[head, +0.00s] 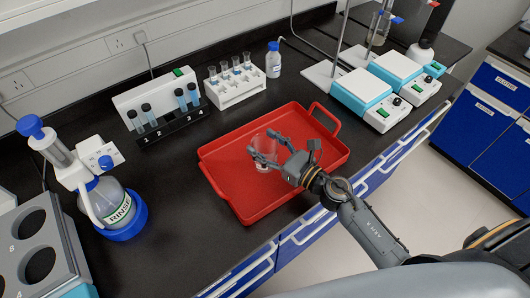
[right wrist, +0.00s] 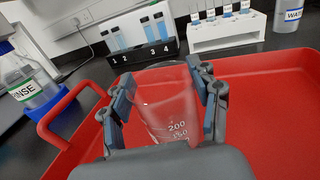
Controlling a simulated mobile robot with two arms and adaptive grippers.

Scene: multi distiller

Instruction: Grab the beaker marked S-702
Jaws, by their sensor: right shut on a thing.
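A clear glass beaker (head: 264,148) is over the red tray (head: 228,150). My right gripper (head: 268,150) is shut on it, with one finger on each side of the glass. In the right wrist view the beaker (right wrist: 165,108) stands between the fingers (right wrist: 164,98) and shows graduation marks, including 200. No S-702 label is readable on the side I see. Whether the beaker's base touches the tray floor I cannot tell. My left gripper is not in view.
Left on the black bench stands a rinse bottle (head: 118,206) with a blue base. Behind the tray are a numbered black vial rack (head: 172,126), a white tube rack (head: 238,88) and a water bottle (head: 273,62). White hotplates (head: 362,96) stand right. The tray's remaining floor is clear.

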